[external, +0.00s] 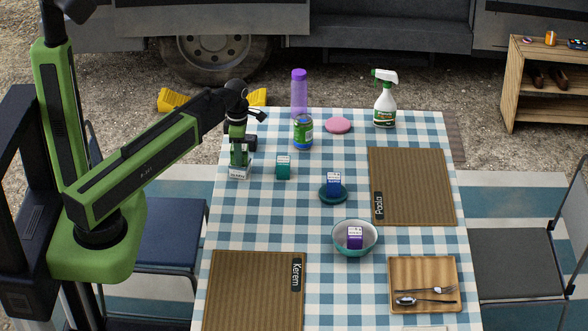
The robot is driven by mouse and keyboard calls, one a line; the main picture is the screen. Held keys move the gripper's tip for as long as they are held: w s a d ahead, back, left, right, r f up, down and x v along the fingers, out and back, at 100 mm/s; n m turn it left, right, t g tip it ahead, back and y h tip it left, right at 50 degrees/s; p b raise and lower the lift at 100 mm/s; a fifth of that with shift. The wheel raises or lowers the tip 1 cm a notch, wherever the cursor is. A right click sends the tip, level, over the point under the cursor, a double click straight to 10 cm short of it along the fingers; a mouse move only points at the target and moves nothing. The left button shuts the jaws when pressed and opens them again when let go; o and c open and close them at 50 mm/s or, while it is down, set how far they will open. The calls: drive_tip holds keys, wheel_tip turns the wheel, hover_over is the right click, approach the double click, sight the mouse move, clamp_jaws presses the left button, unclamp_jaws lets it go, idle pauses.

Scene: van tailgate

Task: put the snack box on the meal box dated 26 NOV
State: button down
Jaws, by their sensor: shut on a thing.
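My gripper (239,160) is at the table's far left, pointing down and shut on a small pale box with dark print, apparently the snack box (238,173). I cannot tell whether it touches the cloth. Three boxes with white printed labels stand to its right: a teal box (283,168) on the cloth, a blue box (334,184) on a teal saucer (327,198), and a purple box (355,238) in a teal bowl (340,245). Their print is too small to read, so I cannot tell which is dated 26 NOV.
A purple bottle (299,93), a blue-green jar (303,133), a pink disc (338,125) and a spray bottle (385,103) stand at the far end. Two brown placemats (411,187) and a wooden tray with cutlery (424,271) lie nearer. The cloth left of the bowl is clear.

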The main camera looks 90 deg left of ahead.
drive_tip(key=shift+f, duration=0.1)
drive_tip(key=c, duration=0.9)
unclamp_jaws()
drive_tip(key=shift+o, duration=0.2)
wheel_tip(320, 180, up, 12)
drive_tip(key=p, duration=1.2)
drive_tip(key=shift+r, duration=0.25)
